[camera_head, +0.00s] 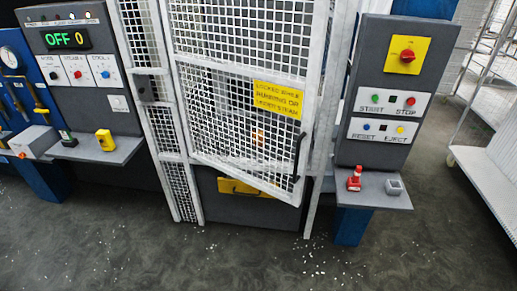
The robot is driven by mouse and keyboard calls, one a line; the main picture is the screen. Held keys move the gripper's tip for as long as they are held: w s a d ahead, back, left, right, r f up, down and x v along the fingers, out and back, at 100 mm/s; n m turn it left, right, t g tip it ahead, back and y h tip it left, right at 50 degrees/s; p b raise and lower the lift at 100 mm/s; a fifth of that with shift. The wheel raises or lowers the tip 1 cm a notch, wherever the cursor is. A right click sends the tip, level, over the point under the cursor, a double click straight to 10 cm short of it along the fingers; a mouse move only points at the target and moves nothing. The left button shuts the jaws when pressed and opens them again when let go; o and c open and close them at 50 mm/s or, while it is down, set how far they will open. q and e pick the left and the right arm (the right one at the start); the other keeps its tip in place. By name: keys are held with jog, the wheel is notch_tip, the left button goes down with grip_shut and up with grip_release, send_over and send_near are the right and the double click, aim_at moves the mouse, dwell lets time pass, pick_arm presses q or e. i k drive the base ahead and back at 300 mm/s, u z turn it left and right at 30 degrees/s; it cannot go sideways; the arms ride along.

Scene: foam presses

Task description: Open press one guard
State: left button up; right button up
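The press guard (225,115) is a white mesh door in a white mesh frame, in the middle of the head view. Its bottom edge slants down to the right more steeply than the press base behind it, so it looks partly swung out towards me; how far is hard to tell. A black upright handle (298,157) sits near its lower right edge. A yellow warning sign (278,99) is fixed to the mesh at the upper right. Neither of my grippers shows in this view.
A control panel with a red knob (407,56) and a shelf (382,190) stands right of the guard. Another panel with a display reading OFF 0 (65,38) and a shelf (95,150) stands left. A white rack (490,150) is far right. The floor (190,265) in front is clear except for scattered white bits.

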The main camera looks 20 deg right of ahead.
aim_at(293, 97)
jog(key=u, duration=0.2)
jog(key=i, duration=0.7)
jog(key=z, duration=0.8)
jog(key=i, duration=0.45)
jog(key=z, duration=0.5)
